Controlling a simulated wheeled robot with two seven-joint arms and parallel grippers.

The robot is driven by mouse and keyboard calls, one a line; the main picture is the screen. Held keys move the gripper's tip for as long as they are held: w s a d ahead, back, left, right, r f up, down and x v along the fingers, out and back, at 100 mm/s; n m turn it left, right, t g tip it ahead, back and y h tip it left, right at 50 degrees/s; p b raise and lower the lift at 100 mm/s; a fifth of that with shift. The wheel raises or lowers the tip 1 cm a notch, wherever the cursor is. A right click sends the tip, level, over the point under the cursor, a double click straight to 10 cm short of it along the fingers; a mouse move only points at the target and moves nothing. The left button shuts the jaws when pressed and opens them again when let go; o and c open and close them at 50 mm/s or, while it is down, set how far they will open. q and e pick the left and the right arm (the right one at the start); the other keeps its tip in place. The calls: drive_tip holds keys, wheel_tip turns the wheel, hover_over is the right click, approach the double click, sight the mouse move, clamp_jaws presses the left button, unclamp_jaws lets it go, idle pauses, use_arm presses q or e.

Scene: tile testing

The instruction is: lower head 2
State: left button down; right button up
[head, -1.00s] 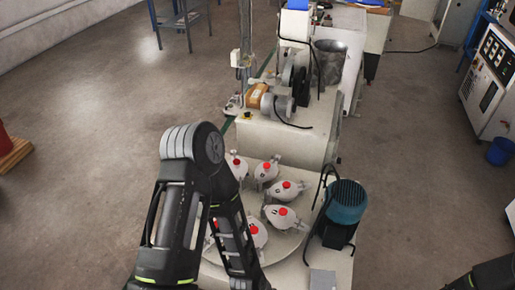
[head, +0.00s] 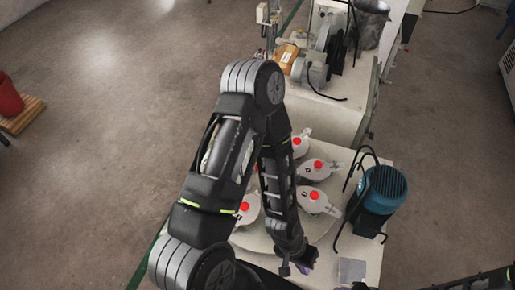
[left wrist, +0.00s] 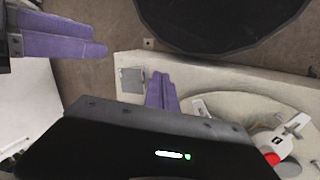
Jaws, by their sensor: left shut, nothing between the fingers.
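Several white rounded heads with red knobs sit on the round plate (head: 322,227) of the machine. I can make out heads at the back (head: 299,142), the right (head: 312,168), the front right (head: 315,203) and the left (head: 248,208); I cannot tell which is head 2. My left gripper (head: 303,262) hangs over the plate's front edge, apart from the heads. In the left wrist view its purple fingers (left wrist: 162,92) are together and empty, with one head (left wrist: 281,147) at lower right. Another pair of purple fingers (left wrist: 62,36), which looks like my right gripper, is closed at upper left.
A teal motor (head: 382,190) with a dark bent cable stands right of the plate. A small grey plate (head: 352,270) lies on the front corner. Behind is a bench with a brown-and-grey motor (head: 310,73). A red bucket (head: 8,97) stands far left.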

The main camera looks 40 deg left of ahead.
use_arm(q)
drive_tip(key=w+a+f+n+g+y+b, duration=0.1)
drive_tip(key=w+a+f+y+b, duration=0.15)
drive_tip(key=w+a+b, duration=0.4)
drive_tip(key=w+a+f+g+y+b, duration=0.1)
drive_tip(key=w+a+f+b, duration=0.25)
drive_tip(key=w, duration=0.65)
drive_tip(key=w+a+r+n+y+b, duration=0.4)
drive_tip(key=w+a+r, duration=0.1)
drive_tip(key=a+r, duration=0.3)
drive_tip(key=w+a+r+n+y+b, duration=0.4)
drive_tip(key=a+r, duration=0.4)
drive_tip(key=r, duration=0.3)
drive_tip(key=shift+w+a, duration=0.25)
drive_tip(key=shift+w, duration=0.4)
drive_tip(key=shift+f, duration=0.15)
drive_tip(key=s+a+f+b, duration=0.1)
drive_tip(key=s+a+f, duration=0.3)
drive_tip(key=a+f, duration=0.3)
drive_tip(key=shift+a+f+b, duration=0.25)
drive_tip(key=shift+a+b, duration=0.15)
drive_tip(key=shift+a, duration=0.5)
